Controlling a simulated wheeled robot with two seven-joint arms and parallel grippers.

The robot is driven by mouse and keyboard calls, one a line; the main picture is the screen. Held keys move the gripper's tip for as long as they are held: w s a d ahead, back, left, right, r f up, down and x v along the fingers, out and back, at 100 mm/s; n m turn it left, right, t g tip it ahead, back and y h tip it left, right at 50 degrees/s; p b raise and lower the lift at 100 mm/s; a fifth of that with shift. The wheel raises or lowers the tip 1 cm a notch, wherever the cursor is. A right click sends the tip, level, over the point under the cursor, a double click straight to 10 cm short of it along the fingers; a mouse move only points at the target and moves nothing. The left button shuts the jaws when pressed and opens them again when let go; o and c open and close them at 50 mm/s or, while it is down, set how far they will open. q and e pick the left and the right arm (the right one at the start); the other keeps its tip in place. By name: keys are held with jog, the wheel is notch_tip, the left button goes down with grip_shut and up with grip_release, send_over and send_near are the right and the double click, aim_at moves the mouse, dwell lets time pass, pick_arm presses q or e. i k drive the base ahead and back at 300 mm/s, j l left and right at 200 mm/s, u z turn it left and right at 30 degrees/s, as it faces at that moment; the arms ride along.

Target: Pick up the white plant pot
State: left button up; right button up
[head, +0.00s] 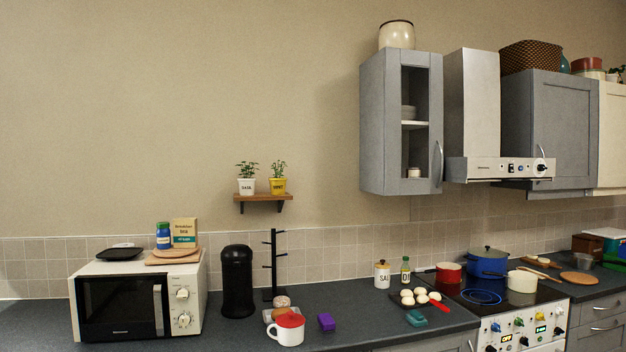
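The white plant pot (246,186) with a green herb and dark lettering stands upright on the left part of a small wooden wall shelf (263,197). A yellow plant pot (278,186) with a similar herb stands just to its right, with a small gap between them. The shelf is fixed to the wall above the counter, right of the microwave. Neither of my grippers shows in the head view.
A microwave (137,300) with boards and a box on top, a black canister (237,282) and a black mug stand (274,262) are on the counter (346,305) below the shelf. A white mug (288,332) stands in front. Wall around the shelf is bare.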

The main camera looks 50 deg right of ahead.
aim_at(246, 185)
jog(key=z, duration=1.2)
